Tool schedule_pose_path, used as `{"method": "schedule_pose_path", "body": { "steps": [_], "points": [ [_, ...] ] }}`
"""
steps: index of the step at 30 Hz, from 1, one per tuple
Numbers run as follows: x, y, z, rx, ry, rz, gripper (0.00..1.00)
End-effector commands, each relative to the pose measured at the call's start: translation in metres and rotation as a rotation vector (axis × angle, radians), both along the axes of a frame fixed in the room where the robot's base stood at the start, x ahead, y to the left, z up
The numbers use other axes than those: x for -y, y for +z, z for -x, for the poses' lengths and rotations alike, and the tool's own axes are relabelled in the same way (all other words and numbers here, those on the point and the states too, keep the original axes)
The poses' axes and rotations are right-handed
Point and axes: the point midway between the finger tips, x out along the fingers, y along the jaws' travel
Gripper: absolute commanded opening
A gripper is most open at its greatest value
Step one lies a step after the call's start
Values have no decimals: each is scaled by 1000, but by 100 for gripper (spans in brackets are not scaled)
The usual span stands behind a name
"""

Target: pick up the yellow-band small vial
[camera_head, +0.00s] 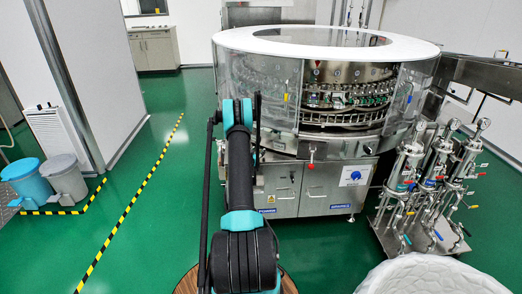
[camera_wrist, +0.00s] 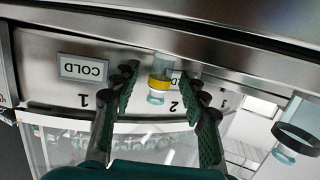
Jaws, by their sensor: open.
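The yellow-band small vial (camera_wrist: 160,83) shows in the wrist view as a clear vial with a yellow band, in front of the metal panel near the digit 2. My gripper (camera_wrist: 159,92) is open, with its dark fingers on either side of the vial in the picture. Gaps show on both sides, and I cannot tell how far the vial lies between the fingers in depth. In the head view my arm reaches toward the rotary washer (camera_head: 325,85); the gripper and the vial cannot be made out there.
In the wrist view, another clear vessel with a dark band (camera_wrist: 298,131) is at the right edge. A label reading COLD (camera_wrist: 84,68) appears upside down on the panel. In the head view, metal filter cylinders (camera_head: 437,165) stand right of the washer.

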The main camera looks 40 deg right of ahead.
Motion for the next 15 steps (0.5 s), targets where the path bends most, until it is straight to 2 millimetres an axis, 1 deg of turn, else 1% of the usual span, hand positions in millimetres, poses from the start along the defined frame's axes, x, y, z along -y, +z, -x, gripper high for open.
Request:
{"method": "schedule_pose_path", "body": {
  "steps": [9, 15],
  "points": [
    [-1, -2, 0, 0, -1, 0, 44],
    [-1, -2, 0, 1, -1, 0, 20]
  ]
}}
